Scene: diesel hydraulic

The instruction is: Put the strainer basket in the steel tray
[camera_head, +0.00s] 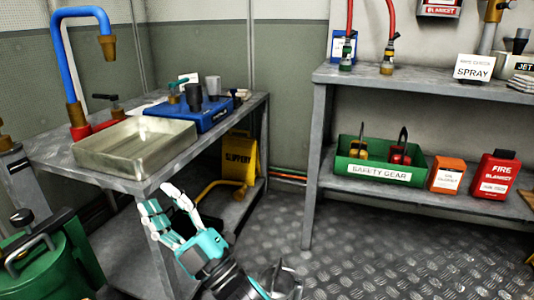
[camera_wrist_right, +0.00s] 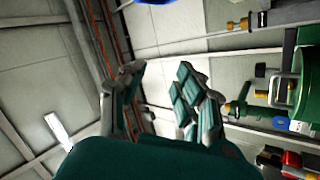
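The steel tray (camera_head: 163,163) is a shallow, empty rectangular pan on the left metal bench. My right gripper (camera_head: 165,203) is in front of that bench, below and to the right of the tray and apart from it. Its fingers are spread. In the right wrist view the gripper (camera_wrist_right: 160,82) is open with nothing between the fingers. I cannot make out the strainer basket for sure. A round grey metal thing (camera_head: 281,283) shows partly behind my right forearm at the bottom edge, and I cannot tell what it is. My left gripper is not in view.
A blue case (camera_head: 207,117) with dark and grey cups stands behind the tray. A blue and red pipe (camera_head: 68,62) rises at the bench's left. A green canister (camera_head: 50,265) stands at lower left. A second bench (camera_head: 400,76) stands at right. The floor between them is mostly clear.

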